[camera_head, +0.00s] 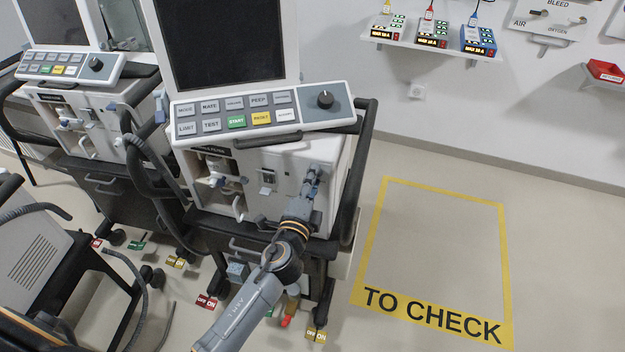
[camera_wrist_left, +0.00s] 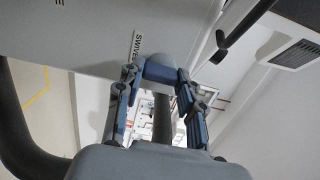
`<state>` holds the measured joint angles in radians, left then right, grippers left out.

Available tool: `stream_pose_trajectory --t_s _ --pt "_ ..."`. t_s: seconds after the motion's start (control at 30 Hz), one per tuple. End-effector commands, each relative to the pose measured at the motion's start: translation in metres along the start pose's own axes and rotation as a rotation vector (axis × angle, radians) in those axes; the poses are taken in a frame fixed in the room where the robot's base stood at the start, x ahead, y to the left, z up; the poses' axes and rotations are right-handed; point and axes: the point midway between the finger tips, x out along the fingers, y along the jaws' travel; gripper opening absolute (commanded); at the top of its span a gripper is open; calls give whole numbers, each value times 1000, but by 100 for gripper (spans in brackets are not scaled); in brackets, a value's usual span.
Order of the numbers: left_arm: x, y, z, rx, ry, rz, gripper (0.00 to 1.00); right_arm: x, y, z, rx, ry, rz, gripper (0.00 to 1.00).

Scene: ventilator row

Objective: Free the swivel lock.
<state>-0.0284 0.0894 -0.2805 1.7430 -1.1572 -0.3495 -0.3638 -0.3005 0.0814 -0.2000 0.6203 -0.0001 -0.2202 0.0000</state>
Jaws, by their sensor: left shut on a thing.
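The ventilator (camera_head: 250,190) with the grey button panel stands in the middle of the head view. In the left wrist view, a label starting "SWIVEL" (camera_wrist_left: 137,44) is on its pale housing, beside the swivel lock (camera_wrist_left: 160,72), a small blue-grey piece. My left gripper (camera_head: 313,174) is at the right part of the ventilator's front, under the panel. In the wrist view its fingers (camera_wrist_left: 160,84) are shut on the swivel lock, one on each side. The gripper hides most of the lock in the head view. My right gripper is not in view.
A second ventilator (camera_head: 85,110) stands close on the left. Black rails (camera_head: 359,170) flank the middle one. Coloured ON/OFF tags (camera_head: 206,302) lie near the wheels. The yellow "TO CHECK" floor area (camera_head: 432,250) is empty. A wall shelf (camera_head: 432,43) holds small devices.

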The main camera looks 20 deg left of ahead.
Motion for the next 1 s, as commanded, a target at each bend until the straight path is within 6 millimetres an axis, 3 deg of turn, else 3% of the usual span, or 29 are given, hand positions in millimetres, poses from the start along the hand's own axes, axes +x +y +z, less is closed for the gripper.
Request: stream_pose_trajectory --t_s 0.4,0.43,0.53,0.83,1.0 --pt "0 1 0 10 1 0 6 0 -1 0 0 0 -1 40" --pt "0 1 0 10 1 1 43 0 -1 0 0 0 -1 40" --pt "0 1 0 9 1 1 60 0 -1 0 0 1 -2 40" --pt "-1 0 0 7 1 1 60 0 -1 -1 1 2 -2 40" --pt "-17 2 0 5 1 3 60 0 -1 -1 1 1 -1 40"
